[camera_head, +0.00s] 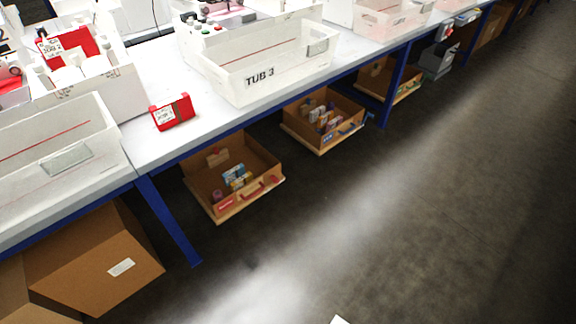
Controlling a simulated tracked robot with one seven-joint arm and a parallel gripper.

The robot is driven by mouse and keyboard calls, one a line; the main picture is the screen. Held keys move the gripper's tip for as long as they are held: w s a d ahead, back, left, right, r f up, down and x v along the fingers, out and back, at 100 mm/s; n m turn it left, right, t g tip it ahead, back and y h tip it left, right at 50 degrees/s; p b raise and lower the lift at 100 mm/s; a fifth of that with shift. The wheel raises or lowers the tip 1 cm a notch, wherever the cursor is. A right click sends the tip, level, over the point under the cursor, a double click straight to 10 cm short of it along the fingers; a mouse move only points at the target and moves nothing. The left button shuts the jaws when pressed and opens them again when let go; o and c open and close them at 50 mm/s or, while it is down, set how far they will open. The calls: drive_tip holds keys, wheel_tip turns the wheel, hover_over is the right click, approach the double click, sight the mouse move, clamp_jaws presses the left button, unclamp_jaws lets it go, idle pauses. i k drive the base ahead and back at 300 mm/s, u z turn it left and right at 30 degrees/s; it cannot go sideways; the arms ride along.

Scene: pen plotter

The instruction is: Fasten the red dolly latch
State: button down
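A cardboard box on a flat wooden dolly (222,220) sits on the floor under the bench, left of centre. A red label (226,203) is on the front left of the same box. A second dolly box (318,143) with blue parts on its front stands farther right, and a third (405,90) with green stands beyond it. My gripper is not in view.
The long white bench (165,150) has blue legs; one leg (168,220) stands just left of the red dolly. A large cardboard box (95,260) is lower left. The floor (400,220) at right is clear.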

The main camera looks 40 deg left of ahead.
sight(275, 179)
drive_tip(key=u, duration=0.1)
drive_tip(key=k, duration=1.55)
drive_tip(key=u, duration=3.95)
drive_tip(key=k, duration=0.1)
drive_tip(key=z, duration=2.05)
drive_tip(key=i, duration=1)
drive_tip(key=z, duration=0.15)
